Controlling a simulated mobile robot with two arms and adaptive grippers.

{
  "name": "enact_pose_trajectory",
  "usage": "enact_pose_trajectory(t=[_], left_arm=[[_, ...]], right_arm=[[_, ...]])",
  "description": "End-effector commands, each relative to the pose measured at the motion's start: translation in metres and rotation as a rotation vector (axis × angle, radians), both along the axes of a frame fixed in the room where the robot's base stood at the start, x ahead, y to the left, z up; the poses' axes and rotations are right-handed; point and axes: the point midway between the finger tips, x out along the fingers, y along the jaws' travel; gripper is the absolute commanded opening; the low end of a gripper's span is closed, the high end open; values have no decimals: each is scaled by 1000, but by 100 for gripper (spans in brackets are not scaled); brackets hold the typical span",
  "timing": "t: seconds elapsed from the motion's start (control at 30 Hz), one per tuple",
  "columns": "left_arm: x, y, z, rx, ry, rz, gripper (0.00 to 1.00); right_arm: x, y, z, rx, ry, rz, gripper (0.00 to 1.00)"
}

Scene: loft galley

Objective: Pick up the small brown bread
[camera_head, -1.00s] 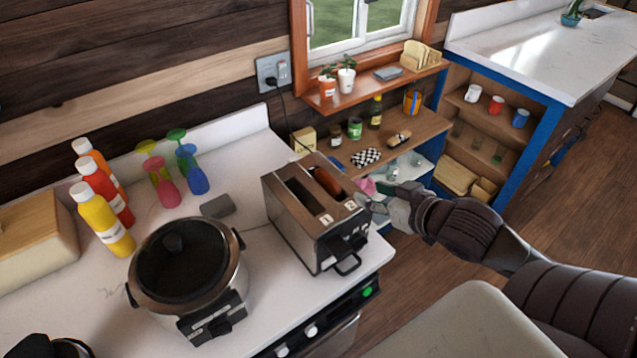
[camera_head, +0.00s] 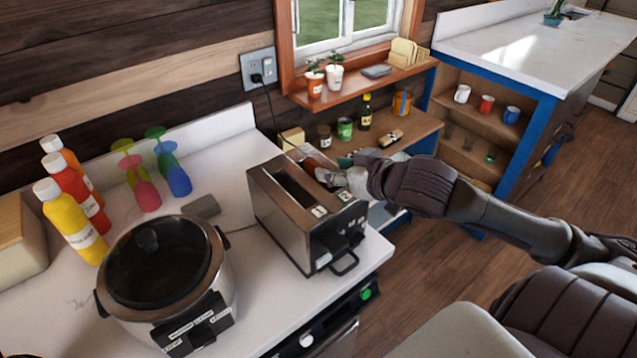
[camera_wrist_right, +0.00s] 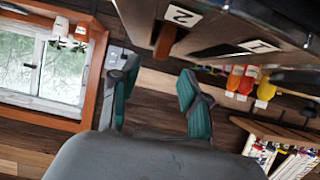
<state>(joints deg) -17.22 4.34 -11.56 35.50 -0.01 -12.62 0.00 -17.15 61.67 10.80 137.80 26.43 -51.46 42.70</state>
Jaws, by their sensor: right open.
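The small brown bread (camera_head: 311,164) stands in slot 2 of the metal toaster (camera_head: 281,228), its top edge showing above the slot. My right gripper (camera_head: 333,178) is open at the right end of the toaster top, just beside the bread and partly blocking the view of that slot. In the right wrist view, the two green-padded fingers (camera_wrist_right: 160,90) are apart with nothing between them. A brown piece, which looks like the bread (camera_wrist_right: 165,40), sticks out of the toaster near the label 2, ahead of the fingers. My left gripper is not in view.
A slow cooker (camera_head: 165,272) stands left of the toaster, with sauce bottles (camera_head: 74,205) and coloured glasses (camera_head: 145,190) behind. A plugged-in cord (camera_head: 268,100) runs behind the toaster. A windowsill shelf (camera_head: 365,85) with small pots is beyond. The toaster's right side borders the counter edge.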

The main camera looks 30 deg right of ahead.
Motion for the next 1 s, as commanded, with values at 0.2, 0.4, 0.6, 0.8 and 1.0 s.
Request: enact_pose_trajectory(t=[0.2,0.4,0.6,0.8,1.0], left_arm=[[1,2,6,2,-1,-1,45],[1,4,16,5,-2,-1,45],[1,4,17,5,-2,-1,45],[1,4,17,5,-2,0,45],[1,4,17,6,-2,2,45]], right_arm=[[14,-1,-5,0,-1,-2,46],[38,0,-17,2,-3,-3,46],[48,2,-24,-1,-1,0,46],[47,2,-25,-1,0,0,44],[47,2,-25,-1,0,0,11]])
